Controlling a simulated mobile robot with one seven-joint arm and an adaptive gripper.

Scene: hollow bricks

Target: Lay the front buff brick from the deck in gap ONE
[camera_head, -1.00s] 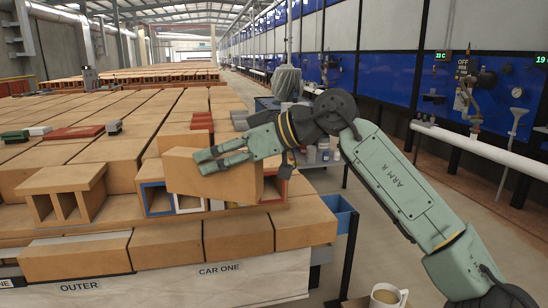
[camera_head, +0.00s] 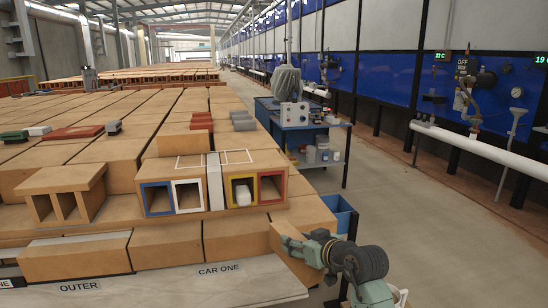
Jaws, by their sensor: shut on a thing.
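My gripper (camera_head: 297,247) is at the lower right, low beside the front right end of the deck. It is shut on a plain buff brick (camera_head: 283,240), which stands out turned and tilted at the right end of the front row. Part of this brick is hidden behind the fingers, and I cannot tell whether it touches the deck or the brick behind it. A small plate reading partly "NE" (camera_head: 9,283) is cut off at the left picture edge. I cannot make out an empty gap there.
A blue bench (camera_head: 315,128) stands beyond; the floor at right is clear.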

